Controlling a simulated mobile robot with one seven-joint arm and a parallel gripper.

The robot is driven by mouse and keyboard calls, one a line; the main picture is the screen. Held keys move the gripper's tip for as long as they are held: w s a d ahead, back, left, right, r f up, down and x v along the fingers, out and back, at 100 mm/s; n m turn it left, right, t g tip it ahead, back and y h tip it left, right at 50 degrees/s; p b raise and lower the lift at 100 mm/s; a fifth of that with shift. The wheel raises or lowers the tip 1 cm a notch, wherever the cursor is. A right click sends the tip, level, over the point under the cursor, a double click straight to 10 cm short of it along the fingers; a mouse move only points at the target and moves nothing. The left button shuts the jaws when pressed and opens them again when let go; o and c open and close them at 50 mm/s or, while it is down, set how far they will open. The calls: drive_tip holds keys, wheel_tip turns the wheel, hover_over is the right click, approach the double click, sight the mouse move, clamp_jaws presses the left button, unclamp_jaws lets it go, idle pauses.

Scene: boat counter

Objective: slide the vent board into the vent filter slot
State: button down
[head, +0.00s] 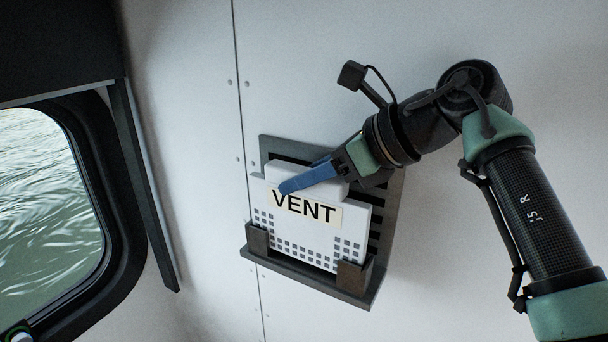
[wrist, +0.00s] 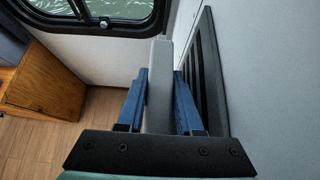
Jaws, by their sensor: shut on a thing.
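The vent board (head: 298,236) is a white panel with a VENT label, rows of small square holes and a raised tab at its top. In the head view its lower edge is behind the two brown corner brackets of the dark vent filter slot (head: 297,273) on the wall; whether it is fully seated I cannot tell. My gripper (head: 318,178) is shut on the tab at the top of the board. In the wrist view its blue fingers (wrist: 160,105) are on both sides of the board's grey-looking edge (wrist: 160,85).
The dark louvred grille (head: 384,215) is on the wall behind the board, and shows at right in the wrist view (wrist: 207,75). A window (head: 45,195) with water outside is at left. A wooden cabinet (wrist: 45,88) stands at left in the wrist view, above bare floor.

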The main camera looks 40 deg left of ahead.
drive_tip(key=shift+f+b, duration=0.35)
drive_tip(key=shift+f, duration=0.15)
drive_tip(key=shift+c, duration=2.4)
unclamp_jaws()
drive_tip(key=b+v, duration=0.3)
drive_tip(key=v, duration=1)
